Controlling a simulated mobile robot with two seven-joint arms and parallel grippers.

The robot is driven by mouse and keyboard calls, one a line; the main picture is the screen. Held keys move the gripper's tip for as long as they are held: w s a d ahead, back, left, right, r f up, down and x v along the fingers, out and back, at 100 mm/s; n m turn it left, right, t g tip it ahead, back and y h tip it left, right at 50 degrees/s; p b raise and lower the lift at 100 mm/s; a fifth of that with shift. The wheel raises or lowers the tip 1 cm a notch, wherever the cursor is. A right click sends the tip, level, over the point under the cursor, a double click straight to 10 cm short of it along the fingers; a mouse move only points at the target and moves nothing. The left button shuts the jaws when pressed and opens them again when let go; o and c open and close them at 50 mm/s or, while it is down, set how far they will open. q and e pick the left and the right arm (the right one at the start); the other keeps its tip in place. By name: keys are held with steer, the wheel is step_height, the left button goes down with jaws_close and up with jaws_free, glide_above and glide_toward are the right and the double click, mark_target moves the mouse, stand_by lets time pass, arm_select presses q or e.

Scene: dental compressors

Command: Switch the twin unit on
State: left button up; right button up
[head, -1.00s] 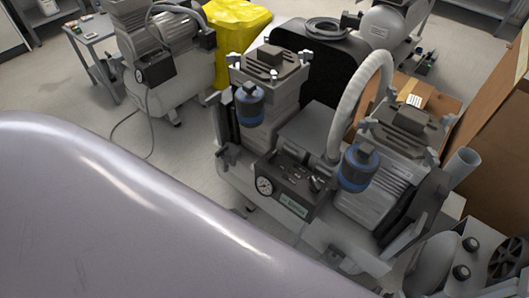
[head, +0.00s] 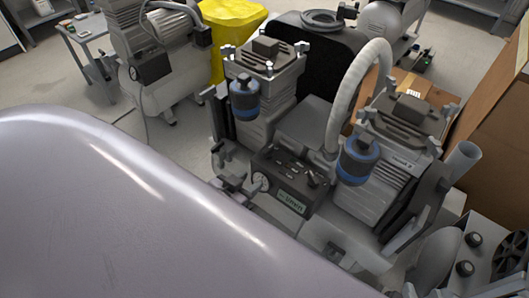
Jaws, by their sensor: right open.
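The twin unit has two grey pump heads with blue-banded filters, a left head (head: 265,62) and a right head (head: 408,112). Between them sits its dark control panel (head: 283,182) with a round gauge, small controls on top, a knob (head: 313,179) at the right end and a green label.
A thick pale hose (head: 358,82) arches behind the panel. Another compressor (head: 160,60) stands at the back left, beside a yellow bag (head: 232,28). Cardboard boxes (head: 492,140) crowd the right side. Grey machinery (head: 475,255) fills the lower right.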

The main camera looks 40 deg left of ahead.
mark_target(263, 154)
arm_select(q)
steer(key=shift+w+a+t, duration=0.35)
steer(key=shift+w+t, duration=0.2)
steer(key=shift+t, duration=0.05)
steer(key=shift+w+a+t, duration=0.3)
steer(key=shift+w+t, duration=0.2)
steer(key=shift+t, duration=0.1)
steer(key=w+t, duration=0.1)
steer(key=w, duration=0.1)
steer(key=w+t+h+b, duration=0.1)
steer(key=w, duration=0.1)
steer(key=w+r+t+h, duration=0.1)
steer(key=w, duration=0.1)
steer(key=shift+w+a+m+b, duration=0.15)
steer(key=shift+a+m+b, duration=0.05)
steer(key=shift+m+b, duration=0.2)
steer(key=shift+w, duration=0.65)
arm_select(e)
steer(key=shift+w+a+f+y, duration=0.1)
steer(key=shift+w+a+y, duration=0.15)
steer(key=shift+a, duration=0.15)
steer(key=shift+w+a+f+y, duration=0.1)
steer(key=shift+a+y, duration=0.15)
steer(key=shift+a, duration=0.15)
arm_select(q)
jaws_close()
arm_select(e)
steer(key=shift+s+f, duration=0.1)
